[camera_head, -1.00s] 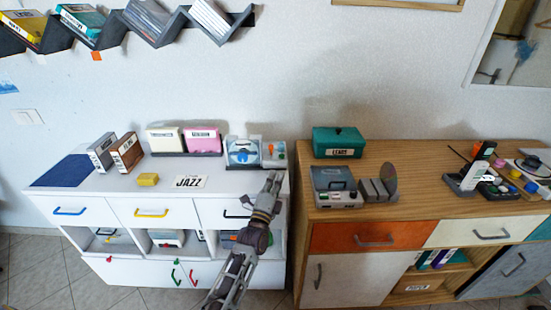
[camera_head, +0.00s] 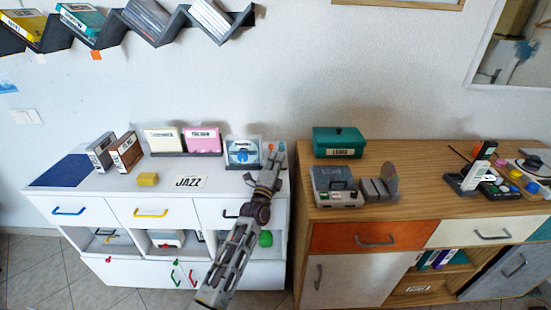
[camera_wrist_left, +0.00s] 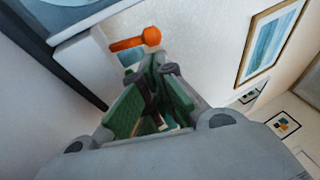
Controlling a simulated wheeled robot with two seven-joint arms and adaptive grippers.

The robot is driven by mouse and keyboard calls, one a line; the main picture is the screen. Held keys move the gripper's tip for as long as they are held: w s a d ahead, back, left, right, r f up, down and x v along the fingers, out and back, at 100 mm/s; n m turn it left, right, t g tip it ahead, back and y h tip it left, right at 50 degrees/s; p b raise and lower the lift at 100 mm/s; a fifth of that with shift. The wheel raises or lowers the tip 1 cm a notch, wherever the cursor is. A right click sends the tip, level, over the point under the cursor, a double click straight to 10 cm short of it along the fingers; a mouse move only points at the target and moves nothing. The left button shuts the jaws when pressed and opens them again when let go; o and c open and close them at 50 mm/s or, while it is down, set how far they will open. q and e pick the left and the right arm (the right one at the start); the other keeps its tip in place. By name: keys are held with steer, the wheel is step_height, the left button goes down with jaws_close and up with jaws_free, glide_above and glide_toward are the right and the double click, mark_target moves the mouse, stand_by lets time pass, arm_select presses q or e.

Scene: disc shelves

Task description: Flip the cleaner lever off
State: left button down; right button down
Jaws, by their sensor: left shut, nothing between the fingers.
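The cleaner lever (camera_wrist_left: 134,41) shows in the left wrist view as an orange rod with a round orange knob at its right end. It is fixed at the edge of a pale box, the cleaner (camera_wrist_left: 88,62). My left gripper (camera_wrist_left: 169,70) has green finger pads and is shut and empty, its tips just below the knob in the picture. I cannot tell if they touch the lever. My right gripper is not in view.
A disc case with a blue disc (camera_head: 242,151) stands just left of the gripper. The white cabinet (camera_head: 215,177) also holds cream and pink boxes and a yellow block (camera_head: 148,179). A wooden cabinet (camera_head: 300,195) with a teal box (camera_head: 338,142) is to the right.

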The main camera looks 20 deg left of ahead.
arm_select(q)
steer(key=shift+w+a+r, duration=0.15)
steer(key=shift+w+a, duration=0.15)
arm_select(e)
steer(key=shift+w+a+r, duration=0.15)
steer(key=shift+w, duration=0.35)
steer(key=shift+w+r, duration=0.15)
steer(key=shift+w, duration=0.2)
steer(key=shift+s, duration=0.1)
arm_select(q)
steer(key=shift+r+p, duration=0.15)
steer(key=shift+p, duration=0.75)
steer(key=shift+w+r+g+p, duration=0.1)
steer(key=shift+g+p, duration=0.3)
steer(key=shift+p, duration=0.6)
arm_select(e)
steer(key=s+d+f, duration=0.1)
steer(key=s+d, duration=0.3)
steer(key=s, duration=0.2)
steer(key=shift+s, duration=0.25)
